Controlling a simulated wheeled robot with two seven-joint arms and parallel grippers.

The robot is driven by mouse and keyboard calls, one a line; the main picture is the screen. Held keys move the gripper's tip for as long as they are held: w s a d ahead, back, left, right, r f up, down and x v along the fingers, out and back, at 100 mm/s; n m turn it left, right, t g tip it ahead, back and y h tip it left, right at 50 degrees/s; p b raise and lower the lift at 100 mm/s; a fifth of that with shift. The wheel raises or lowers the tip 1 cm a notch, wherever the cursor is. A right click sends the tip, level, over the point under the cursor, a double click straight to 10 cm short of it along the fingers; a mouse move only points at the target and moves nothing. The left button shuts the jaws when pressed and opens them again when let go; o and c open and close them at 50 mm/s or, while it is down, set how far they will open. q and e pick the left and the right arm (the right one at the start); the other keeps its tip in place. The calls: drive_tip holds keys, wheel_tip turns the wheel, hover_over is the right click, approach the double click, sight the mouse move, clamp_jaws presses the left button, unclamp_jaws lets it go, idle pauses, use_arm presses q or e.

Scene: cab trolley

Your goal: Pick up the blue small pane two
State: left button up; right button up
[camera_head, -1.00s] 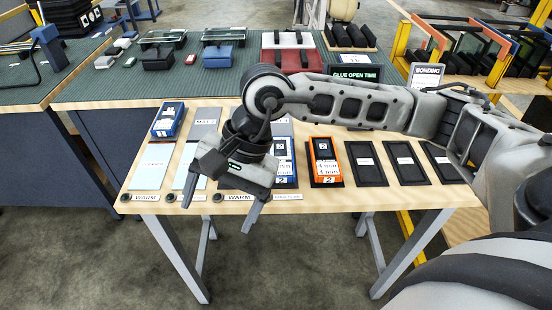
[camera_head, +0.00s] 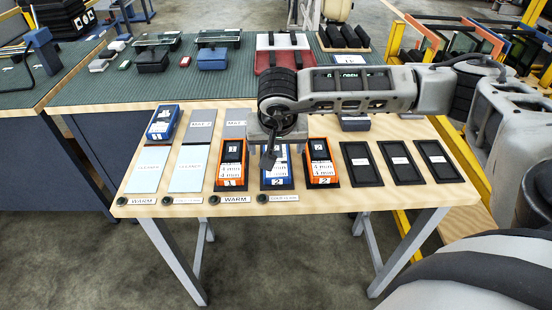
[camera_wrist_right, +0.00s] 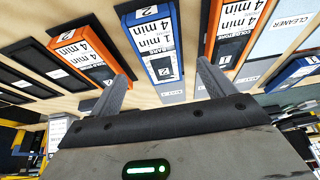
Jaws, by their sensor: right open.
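The blue piece marked 2 (camera_head: 277,181) lies on the wooden table, in the row between two orange pieces marked 1 and 2. In the right wrist view the open, empty fingers (camera_wrist_right: 160,78) point toward the blue block, one to each side in the picture. I cannot tell how high they are above it. My left gripper is not in view.
Orange piece 1 (camera_head: 231,160) and orange piece 2 (camera_head: 320,160) flank it closely. Another blue piece (camera_head: 163,122) lies at the left of the table. Empty black trays (camera_head: 361,163) lie to the right. Pale cleaner panels (camera_head: 148,168) lie to the left.

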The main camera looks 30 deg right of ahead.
drive_tip(key=shift+p+x, duration=0.4)
drive_tip(key=shift+x, duration=2.3)
drive_tip(key=shift+w+r, duration=0.1)
drive_tip(key=shift+w, duration=0.05)
drive_tip(key=c, duration=1.2)
